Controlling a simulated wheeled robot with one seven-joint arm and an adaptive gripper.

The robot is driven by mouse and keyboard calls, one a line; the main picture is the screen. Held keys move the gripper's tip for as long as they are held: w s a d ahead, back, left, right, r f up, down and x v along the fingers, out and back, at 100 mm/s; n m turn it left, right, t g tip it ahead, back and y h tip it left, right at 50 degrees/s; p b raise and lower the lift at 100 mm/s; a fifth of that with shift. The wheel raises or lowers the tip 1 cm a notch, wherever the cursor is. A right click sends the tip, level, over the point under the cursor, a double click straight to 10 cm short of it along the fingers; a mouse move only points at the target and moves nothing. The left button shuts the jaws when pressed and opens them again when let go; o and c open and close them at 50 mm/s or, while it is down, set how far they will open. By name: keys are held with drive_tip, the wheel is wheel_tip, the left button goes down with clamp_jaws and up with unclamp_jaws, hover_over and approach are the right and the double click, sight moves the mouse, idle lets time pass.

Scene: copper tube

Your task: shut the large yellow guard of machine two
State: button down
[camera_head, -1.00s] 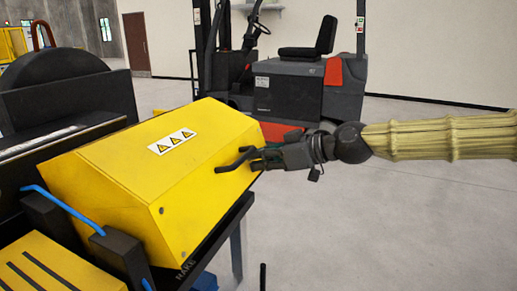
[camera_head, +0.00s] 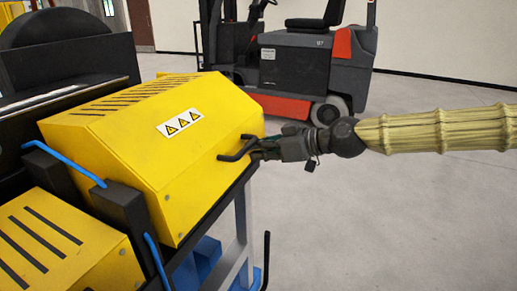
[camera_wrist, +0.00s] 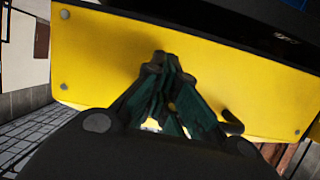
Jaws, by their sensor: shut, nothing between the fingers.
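The large yellow guard (camera_head: 150,165), with a three-triangle warning label and slots in its top, lies low along the black edge of its machine. I cannot tell whether it is fully seated. Its dark bar handle (camera_head: 236,151) sticks out at the right side of the front face; a dark hooked piece, likely this handle, shows in the wrist view (camera_wrist: 232,124). My gripper (camera_head: 256,151) is shut with nothing in it, right beside the handle. In the wrist view its fingertips (camera_wrist: 160,62) are in front of the yellow face; whether they touch it is unclear.
A second, slotted yellow cover (camera_head: 65,245) is at the lower left, past a black post (camera_head: 125,212) with blue tubing. A black and red forklift (camera_head: 310,65) stands behind. The grey floor (camera_head: 400,220) to the right is clear.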

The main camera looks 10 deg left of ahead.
idle(0.4)
drive_tip(key=v, duration=1.2)
drive_tip(key=s+a+f+m+g+h+p, duration=0.1)
drive_tip(key=s+a+f+m+p, duration=0.15)
drive_tip(key=f, duration=0.75)
drive_tip(key=s+a+f+m+g+h+p, duration=0.1)
drive_tip(key=s+a+f+m, duration=0.15)
drive_tip(key=f, duration=0.85)
drive_tip(key=s+d+f+m+h+p, duration=0.15)
drive_tip(key=s+f, duration=0.25)
drive_tip(key=f, duration=0.4)
drive_tip(key=s+d+f+m+h+p, duration=0.1)
drive_tip(key=s+d+f+m+h, duration=0.2)
drive_tip(key=f, duration=0.4)
drive_tip(key=s+d+f+m+g+h+p, duration=0.25)
drive_tip(key=s+d+f, duration=0.45)
drive_tip(key=s+f, duration=0.4)
drive_tip(key=s+d+f+m+h+p, duration=0.2)
drive_tip(key=s+d+f+h, duration=0.1)
drive_tip(key=s+d, duration=0.8)
drive_tip(key=d+h, duration=0.1)
drive_tip(key=d, duration=0.1)
drive_tip(key=shift+s+d+f, duration=0.25)
drive_tip(key=shift+s+d, duration=0.05)
